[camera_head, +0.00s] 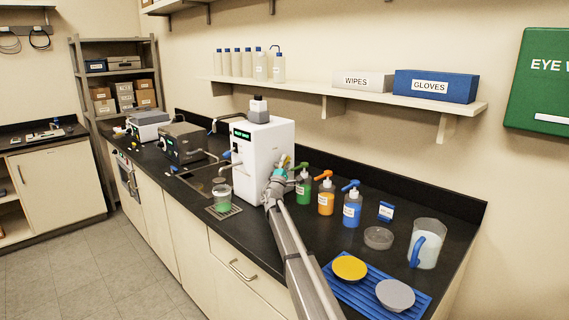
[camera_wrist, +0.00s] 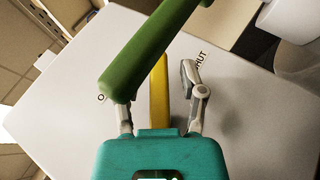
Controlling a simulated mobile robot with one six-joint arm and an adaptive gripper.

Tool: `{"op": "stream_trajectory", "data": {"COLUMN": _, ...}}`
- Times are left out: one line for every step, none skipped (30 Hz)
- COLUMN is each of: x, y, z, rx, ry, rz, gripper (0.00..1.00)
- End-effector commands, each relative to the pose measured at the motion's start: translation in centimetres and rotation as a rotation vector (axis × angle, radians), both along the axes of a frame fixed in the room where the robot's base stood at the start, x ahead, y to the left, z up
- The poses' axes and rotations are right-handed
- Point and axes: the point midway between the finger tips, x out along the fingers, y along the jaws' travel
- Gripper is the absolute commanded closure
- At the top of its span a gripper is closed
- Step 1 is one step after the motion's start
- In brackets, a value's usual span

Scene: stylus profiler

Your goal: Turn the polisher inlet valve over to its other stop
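The polisher is the white box with a green display (camera_head: 262,150) on the bench. My gripper (camera_head: 281,172) is at its right side face. In the wrist view my gripper (camera_wrist: 160,105) has its fingers spread apart against the white panel. A yellow bar (camera_wrist: 158,88), which looks like the valve lever, stands between the fingers with a gap to the right finger. The label "SHUT" (camera_wrist: 201,60) is to its right; an "O" (camera_wrist: 101,98) shows at left, the rest hidden. A thick green bar crosses in front of the left finger and hides the lever's upper part.
A green-topped pump bottle (camera_head: 303,188) stands close to my gripper; the wrist view's green bar may be its spout. Orange (camera_head: 326,197) and blue (camera_head: 352,208) bottles stand further right. A shelf (camera_head: 350,95) runs above.

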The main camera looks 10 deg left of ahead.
Motion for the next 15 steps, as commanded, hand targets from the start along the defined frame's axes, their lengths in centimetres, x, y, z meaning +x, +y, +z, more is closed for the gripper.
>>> {"op": "stream_trajectory", "data": {"x": -0.01, "y": 0.05, "z": 0.00, "rx": 0.000, "ry": 0.000, "rz": 0.000, "gripper": 0.63}}
{"op": "stream_trajectory", "data": {"x": -0.02, "y": 0.06, "z": 0.00, "rx": 0.000, "ry": 0.000, "rz": 0.001, "gripper": 0.69}}
{"op": "stream_trajectory", "data": {"x": -0.03, "y": 0.09, "z": 0.00, "rx": 0.000, "ry": 0.000, "rz": 0.001, "gripper": 0.76}}
{"op": "stream_trajectory", "data": {"x": -0.04, "y": 0.10, "z": 0.00, "rx": 0.000, "ry": 0.000, "rz": 0.001, "gripper": 0.82}}
{"op": "stream_trajectory", "data": {"x": -0.03, "y": 0.11, "z": 0.00, "rx": 0.000, "ry": 0.000, "rz": 0.001, "gripper": 0.87}}
{"op": "stream_trajectory", "data": {"x": -0.03, "y": 0.13, "z": 0.00, "rx": 0.000, "ry": 0.000, "rz": 0.001, "gripper": 0.95}}
{"op": "stream_trajectory", "data": {"x": -0.04, "y": 0.14, "z": 0.00, "rx": 0.000, "ry": 0.000, "rz": 0.001, "gripper": 1.00}}
{"op": "stream_trajectory", "data": {"x": -0.04, "y": 0.15, "z": 0.00, "rx": 0.000, "ry": 0.000, "rz": 0.001, "gripper": 1.00}}
{"op": "stream_trajectory", "data": {"x": -0.05, "y": 0.17, "z": 0.00, "rx": 0.000, "ry": 0.000, "rz": 0.001, "gripper": 1.00}}
{"op": "stream_trajectory", "data": {"x": -0.05, "y": 0.18, "z": 0.00, "rx": 0.000, "ry": 0.000, "rz": 0.001, "gripper": 1.00}}
{"op": "stream_trajectory", "data": {"x": -0.05, "y": 0.19, "z": 0.00, "rx": 0.000, "ry": 0.000, "rz": 0.001, "gripper": 1.00}}
{"op": "stream_trajectory", "data": {"x": -0.05, "y": 0.20, "z": 0.00, "rx": 0.000, "ry": 0.000, "rz": 0.002, "gripper": 1.00}}
{"op": "stream_trajectory", "data": {"x": -0.06, "y": 0.20, "z": -0.01, "rx": -0.001, "ry": 0.000, "rz": 0.002, "gripper": 1.00}}
{"op": "stream_trajectory", "data": {"x": -0.07, "y": 0.21, "z": -0.01, "rx": -0.001, "ry": -0.001, "rz": 0.002, "gripper": 1.00}}
{"op": "stream_trajectory", "data": {"x": -0.06, "y": 0.23, "z": -0.04, "rx": -0.003, "ry": -0.004, "rz": 0.001, "gripper": 1.00}}
